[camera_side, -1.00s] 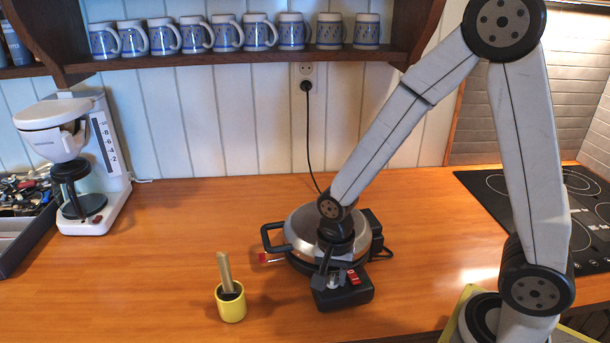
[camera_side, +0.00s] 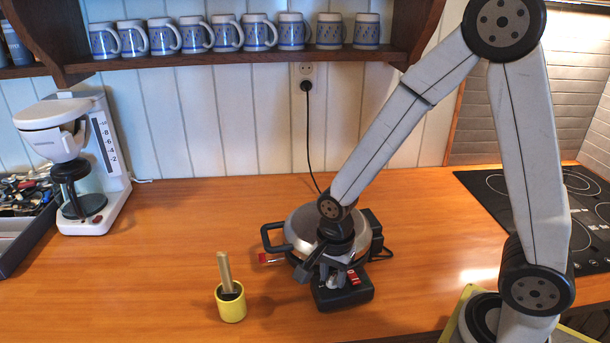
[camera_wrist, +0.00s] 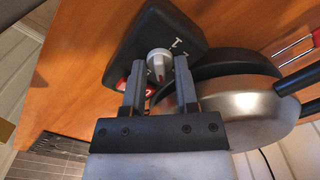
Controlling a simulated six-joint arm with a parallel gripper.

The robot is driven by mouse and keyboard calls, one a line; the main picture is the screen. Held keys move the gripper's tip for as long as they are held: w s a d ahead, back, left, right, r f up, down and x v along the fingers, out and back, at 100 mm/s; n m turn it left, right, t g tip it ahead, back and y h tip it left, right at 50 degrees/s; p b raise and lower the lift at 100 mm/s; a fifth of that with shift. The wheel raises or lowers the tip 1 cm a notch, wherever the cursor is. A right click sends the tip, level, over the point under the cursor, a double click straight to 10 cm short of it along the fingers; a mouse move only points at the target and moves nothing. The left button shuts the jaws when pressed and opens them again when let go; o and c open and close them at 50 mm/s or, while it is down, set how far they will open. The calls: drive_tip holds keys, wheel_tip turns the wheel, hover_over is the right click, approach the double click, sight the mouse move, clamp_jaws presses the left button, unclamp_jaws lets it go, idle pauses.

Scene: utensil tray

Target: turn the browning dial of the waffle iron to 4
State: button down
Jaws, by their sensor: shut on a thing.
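The waffle iron (camera_side: 301,228) is a round, silver-lidded appliance with a black handle at its left and a black control box (camera_side: 352,297) at its front. The pale browning dial (camera_wrist: 158,60) stands on the box face in the wrist view. My gripper (camera_wrist: 160,76) is shut on the dial, one finger on each side. In the side view my gripper (camera_side: 331,283) reaches down to the box and partly hides the dial. White markings (camera_wrist: 179,44) lie beside the dial, but they are too small to read. A red switch (camera_side: 353,277) sits next to it.
A yellow cup (camera_side: 231,306) with a wooden-handled tool stands left of the waffle iron. A coffee maker (camera_side: 85,165) and utensil tray (camera_side: 22,235) are at far left. A power cord (camera_side: 309,140) runs up to the wall. The counter's left middle is clear.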

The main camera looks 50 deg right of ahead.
sight(350, 275)
drive_tip(key=c, duration=0.7)
unclamp_jaws()
drive_tip(key=shift+r, duration=0.15)
drive_tip(key=shift+r, duration=3.8)
drive_tip(key=shift+f+n, duration=0.1)
drive_tip(key=shift+n, duration=0.2)
drive_tip(key=n, duration=0.2)
drive_tip(key=d+n, duration=0.1)
drive_tip(key=shift+s+f+t, duration=0.15)
drive_tip(key=shift+f+t, duration=0.15)
drive_tip(key=shift+f, duration=0.05)
drive_tip(key=n, duration=0.4)
drive_tip(key=shift+s+d+f+t, duration=0.25)
drive_tip(key=shift+d+f+t, duration=0.05)
drive_tip(key=shift+d+f, duration=0.05)
drive_tip(key=n, duration=0.3)
drive_tip(key=shift+s+d+f+n+t, duration=0.2)
drive_tip(key=shift+d+f+n+t, duration=0.1)
drive_tip(key=shift+d+f+n, duration=0.1)
drive_tip(key=n, duration=0.3)
drive_tip(key=d+n, duration=0.1)
drive_tip(key=shift+s+f+n+t, duration=0.3)
drive_tip(key=shift+n+t, duration=0.1)
